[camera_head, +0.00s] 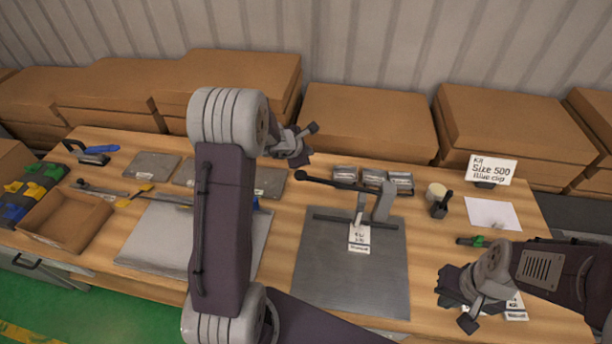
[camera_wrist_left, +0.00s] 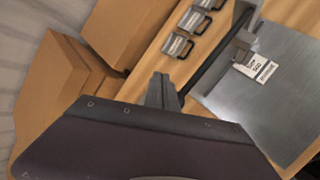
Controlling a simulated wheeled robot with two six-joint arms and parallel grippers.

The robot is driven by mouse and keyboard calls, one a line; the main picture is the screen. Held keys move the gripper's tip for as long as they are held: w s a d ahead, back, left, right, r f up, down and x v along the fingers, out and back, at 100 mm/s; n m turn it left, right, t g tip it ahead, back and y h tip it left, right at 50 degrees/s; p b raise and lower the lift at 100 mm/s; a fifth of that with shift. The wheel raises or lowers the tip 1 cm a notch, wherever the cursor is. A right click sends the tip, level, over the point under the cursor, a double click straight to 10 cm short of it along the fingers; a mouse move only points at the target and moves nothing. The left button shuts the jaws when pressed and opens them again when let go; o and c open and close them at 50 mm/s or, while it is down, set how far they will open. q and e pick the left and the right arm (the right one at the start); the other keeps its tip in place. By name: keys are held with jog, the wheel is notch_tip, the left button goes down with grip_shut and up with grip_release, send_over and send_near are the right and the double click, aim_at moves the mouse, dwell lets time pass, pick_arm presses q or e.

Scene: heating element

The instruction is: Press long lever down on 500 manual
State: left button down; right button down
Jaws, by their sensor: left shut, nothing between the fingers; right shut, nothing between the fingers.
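The 500 manual press has a grey base plate (camera_head: 350,270), a grey upright (camera_head: 384,203) and a white label (camera_head: 359,238). Its long black lever (camera_head: 340,185) reaches left from the upright and ends in a round knob (camera_head: 300,175). My left gripper (camera_head: 307,144) is shut and empty, just behind the knob end in the head view. In the left wrist view the gripper (camera_wrist_left: 163,92) is beside the lever (camera_wrist_left: 214,57), whose knob end is partly hidden; I cannot tell if they touch. My right gripper (camera_head: 453,306) is shut and empty at the table's right front.
A white cup (camera_head: 436,192), a black stand (camera_head: 440,207), a sign (camera_head: 492,169) and paper (camera_head: 493,214) are at right. Another grey plate (camera_head: 160,240) lies left, partly behind my left arm. Cardboard boxes (camera_head: 368,120) line the back.

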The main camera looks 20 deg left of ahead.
pick_arm(q)
jog(key=b, duration=0.5)
send_over(306, 177)
jog(key=f, duration=0.6)
jog(key=shift+d+f, duration=0.25)
jog(key=shift+f, duration=0.05)
jog(key=shift+a+f+b, duration=0.3)
jog(key=shift+f+b, duration=0.3)
jog(key=shift+f, duration=0.05)
jog(key=shift+d+r, duration=0.1)
jog(key=shift+d, duration=0.05)
dwell(0.4)
jog(key=shift+f+b, duration=0.45)
jog(key=shift+b, duration=0.15)
